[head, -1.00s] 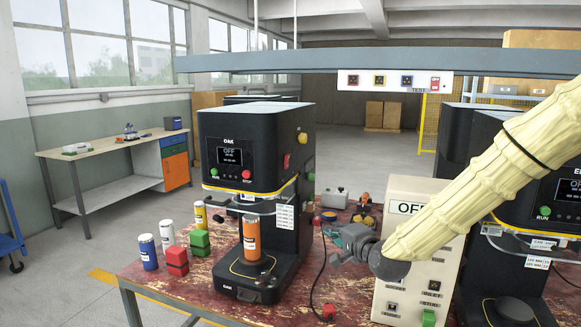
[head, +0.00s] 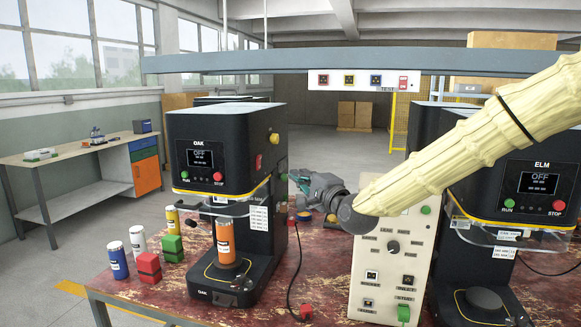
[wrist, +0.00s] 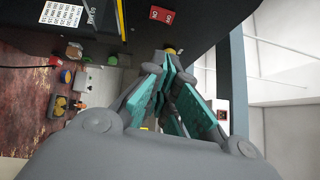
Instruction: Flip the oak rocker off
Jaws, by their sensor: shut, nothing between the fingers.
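The oak machine (head: 222,135) is a black seamer marked OAK, its display reading OFF. A red rocker (head: 258,162) sits on its right side panel, below a yellow knob (head: 274,138). The red rocker also shows at the top of the wrist view (wrist: 162,15), with small white marks; which way it is tipped I cannot tell. My gripper (head: 296,177) is shut and empty, just right of the machine's side, a little lower than the rocker and apart from it in the picture. In the wrist view its teal-padded fingers (wrist: 168,62) meet near the yellow knob.
A beige control box (head: 385,255) stands right of the oak machine, and the ELM machine (head: 535,185) beyond it. An orange can (head: 226,240) stands in the oak machine. Several cans and red and green blocks (head: 149,265) stand left. An overhead rail (head: 350,60) crosses above.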

